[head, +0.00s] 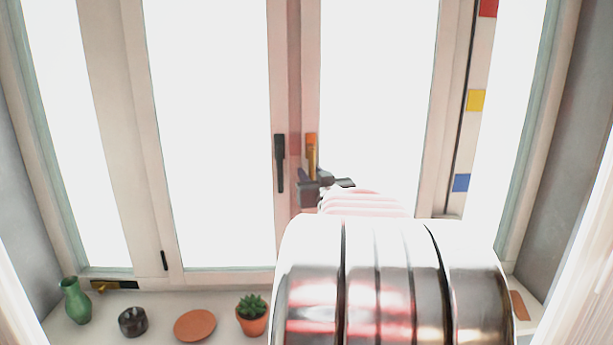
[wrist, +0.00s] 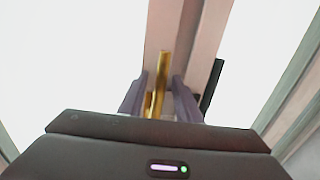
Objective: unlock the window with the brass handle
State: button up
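The brass handle (head: 311,160) is upright on the middle window frame, with an orange tip at its top. My gripper (head: 322,182) is at the lower end of the handle in the head view, and partly hides it. In the wrist view, the brass handle (wrist: 161,82) shows between the two fingers of my gripper (wrist: 160,92).
A black handle (head: 280,163) is just left of the brass one; it also shows in the wrist view (wrist: 212,86). The sill holds a green vase (head: 76,302), a dark pot (head: 132,322), a terracotta dish (head: 194,326) and a potted succulent (head: 252,317). Colored squares line the right frame.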

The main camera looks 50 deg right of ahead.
jog(key=shift+c, duration=0.2)
grip_shut()
jog(key=shift+a, duration=0.1)
